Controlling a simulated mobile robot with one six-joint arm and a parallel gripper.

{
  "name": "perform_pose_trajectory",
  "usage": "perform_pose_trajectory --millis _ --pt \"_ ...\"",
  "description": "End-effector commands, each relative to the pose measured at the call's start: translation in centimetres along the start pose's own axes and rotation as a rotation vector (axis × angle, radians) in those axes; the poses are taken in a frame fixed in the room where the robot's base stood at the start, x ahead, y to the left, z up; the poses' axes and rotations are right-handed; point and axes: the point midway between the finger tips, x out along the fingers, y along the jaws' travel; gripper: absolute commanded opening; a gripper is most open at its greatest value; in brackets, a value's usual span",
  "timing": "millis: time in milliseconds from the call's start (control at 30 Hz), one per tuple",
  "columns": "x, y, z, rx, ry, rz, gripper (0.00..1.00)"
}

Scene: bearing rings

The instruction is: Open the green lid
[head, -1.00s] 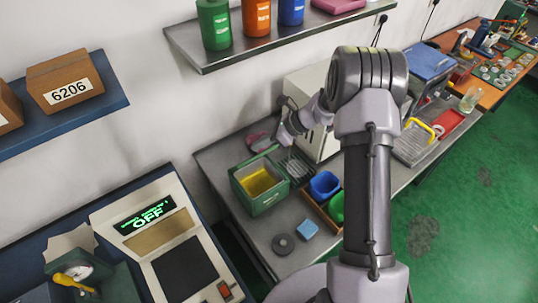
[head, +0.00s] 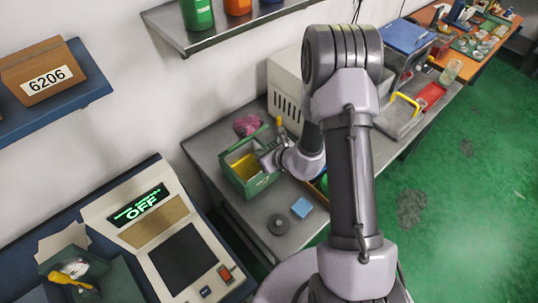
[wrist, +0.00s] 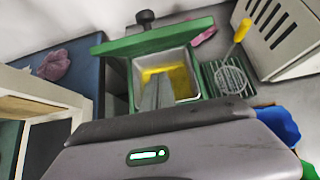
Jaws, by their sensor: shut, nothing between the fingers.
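The green box (head: 262,184) stands on the grey bench, with yellow contents (wrist: 185,76) showing inside its pale rim. The green lid (wrist: 155,38) is raised along one side of the box in the wrist view, with a dark knob (wrist: 146,17) beyond it. The opening is uncovered. In the head view the lid (head: 245,139) shows as a green edge at the back of the box. My gripper (wrist: 158,82) is shut and empty. Its fingers appear over the opening, in front of the lid; I cannot tell whether they touch anything.
A wire basket with a yellow handle (wrist: 236,50) sits beside the box. A beige machine (wrist: 285,35) stands behind it, and blue cups (wrist: 280,125) are at the right. A grey ring (head: 278,224) and a blue block (head: 302,207) lie in front. A pink cloth (head: 247,125) lies behind.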

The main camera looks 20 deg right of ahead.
Motion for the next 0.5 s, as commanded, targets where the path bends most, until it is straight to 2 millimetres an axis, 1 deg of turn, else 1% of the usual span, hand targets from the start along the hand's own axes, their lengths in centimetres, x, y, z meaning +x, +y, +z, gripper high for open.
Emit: perform_pose_trajectory --millis 33,100,200,333,500 --pt "0.0 0.0 1.4 -0.004 -0.005 0.000 0.00" --pt "0.2 0.0 2.4 -0.003 -0.005 0.000 0.00" --pt "0.5 0.0 3.4 -0.002 -0.004 0.000 0.00" --pt "0.6 0.0 3.9 0.000 -0.002 -0.001 0.00" --pt "0.7 0.0 4.0 0.000 -0.002 -0.001 0.00"
